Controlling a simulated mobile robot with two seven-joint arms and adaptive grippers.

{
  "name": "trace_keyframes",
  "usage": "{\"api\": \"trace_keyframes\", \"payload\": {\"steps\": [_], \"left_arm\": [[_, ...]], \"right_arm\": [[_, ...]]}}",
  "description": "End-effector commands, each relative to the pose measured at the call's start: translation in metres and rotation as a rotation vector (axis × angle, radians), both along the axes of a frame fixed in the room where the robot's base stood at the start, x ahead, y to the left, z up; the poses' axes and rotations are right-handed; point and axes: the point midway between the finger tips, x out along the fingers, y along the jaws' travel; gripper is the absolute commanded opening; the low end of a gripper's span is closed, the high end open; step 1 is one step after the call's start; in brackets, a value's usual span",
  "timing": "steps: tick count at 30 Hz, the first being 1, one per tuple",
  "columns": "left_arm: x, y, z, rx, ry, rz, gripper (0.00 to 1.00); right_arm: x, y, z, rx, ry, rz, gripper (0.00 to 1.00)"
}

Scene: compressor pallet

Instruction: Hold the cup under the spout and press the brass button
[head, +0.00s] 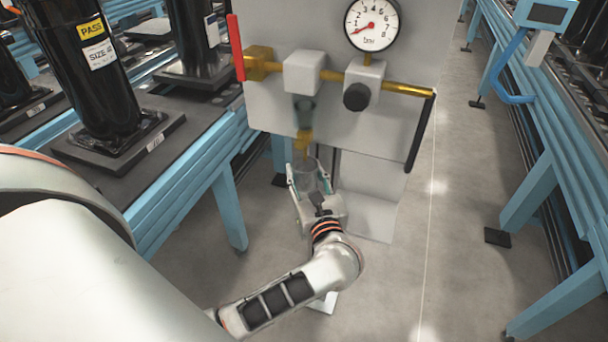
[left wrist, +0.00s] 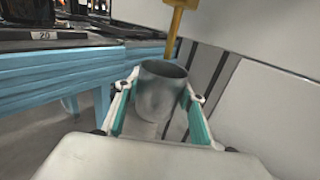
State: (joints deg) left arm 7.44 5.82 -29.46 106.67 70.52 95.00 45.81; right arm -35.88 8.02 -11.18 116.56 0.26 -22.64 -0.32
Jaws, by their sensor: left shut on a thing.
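My left gripper (head: 311,184) is shut on a grey, see-through cup (head: 305,170) and holds it upright in front of the white panel. In the left wrist view the cup (left wrist: 160,98) sits between the two green-padded fingers, its open mouth up. The brass spout (head: 303,141) hangs below a small dark bowl on the panel, just above the cup. In the left wrist view the spout (left wrist: 174,30) comes down at the cup's far rim; I cannot tell whether it is centred over the mouth. I cannot make out the brass button separately. My right gripper is not in view.
The panel (head: 420,60) carries a pressure gauge (head: 372,24), a black knob (head: 356,97) and a red lever (head: 236,47). A blue conveyor with black cylinders (head: 98,75) stands at the left, another blue frame (head: 530,190) at the right.

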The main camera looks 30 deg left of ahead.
Motion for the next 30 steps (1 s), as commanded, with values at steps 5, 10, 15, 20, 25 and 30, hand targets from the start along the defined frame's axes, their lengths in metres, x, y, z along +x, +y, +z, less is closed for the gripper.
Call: {"api": "trace_keyframes", "payload": {"steps": [5,10,15,20,25,30], "left_arm": [[0.0001,-0.0001,0.0003,0.0,0.0,0.0,0.14],[-0.0001,-0.0001,0.0003,0.0,0.0,0.0,0.14],[-0.0001,-0.0001,0.0002,0.0,0.0,0.0,0.14],[-0.0002,-0.0001,0.0002,0.0,0.0,0.0,0.14],[-0.0003,-0.0002,0.0002,0.0,0.0,0.0,0.14],[-0.0002,-0.0001,0.0002,0.0,0.0,0.0,0.14]], "right_arm": [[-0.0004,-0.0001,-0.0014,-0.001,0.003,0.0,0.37],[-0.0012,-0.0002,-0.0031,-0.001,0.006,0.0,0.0],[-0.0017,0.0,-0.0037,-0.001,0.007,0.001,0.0],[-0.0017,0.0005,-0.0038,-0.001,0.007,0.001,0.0],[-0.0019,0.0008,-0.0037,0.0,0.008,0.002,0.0],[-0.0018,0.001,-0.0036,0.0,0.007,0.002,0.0]]}}
